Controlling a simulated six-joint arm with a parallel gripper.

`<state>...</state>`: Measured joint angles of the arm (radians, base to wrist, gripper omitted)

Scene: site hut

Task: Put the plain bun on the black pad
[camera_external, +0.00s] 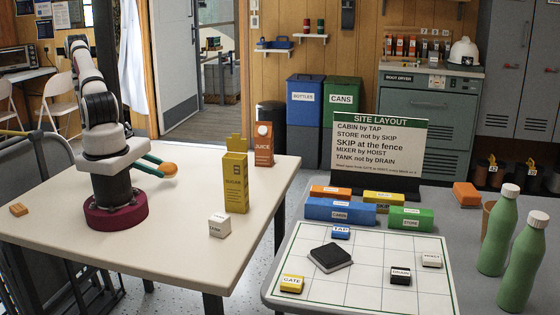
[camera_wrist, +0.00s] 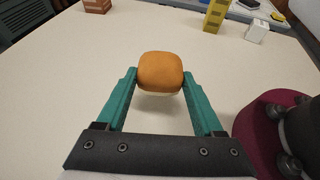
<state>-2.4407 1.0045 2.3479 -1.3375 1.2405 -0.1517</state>
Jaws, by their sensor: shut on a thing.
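The plain bun, orange-brown on top with a paler underside, is between the fingertips of my gripper (camera_wrist: 160,80) in the wrist view. My gripper's green fingers are shut on the bun (camera_wrist: 160,69), one on each side. In the external view the bun (camera_external: 168,169) is at the end of my gripper (camera_external: 155,164), over the cream table; I cannot tell whether it touches the tabletop. The black pad (camera_external: 330,258) lies flat on the white grid board, on the other table to the right. Its top looks empty.
A yellow carton (camera_external: 235,183), a juice carton (camera_external: 264,145) and a white cube (camera_external: 219,225) stand on the cream table (camera_external: 120,245). A gap separates the tables. Coloured blocks (camera_external: 340,210), a sign (camera_external: 379,145) and green bottles (camera_external: 498,232) surround the grid board (camera_external: 368,272).

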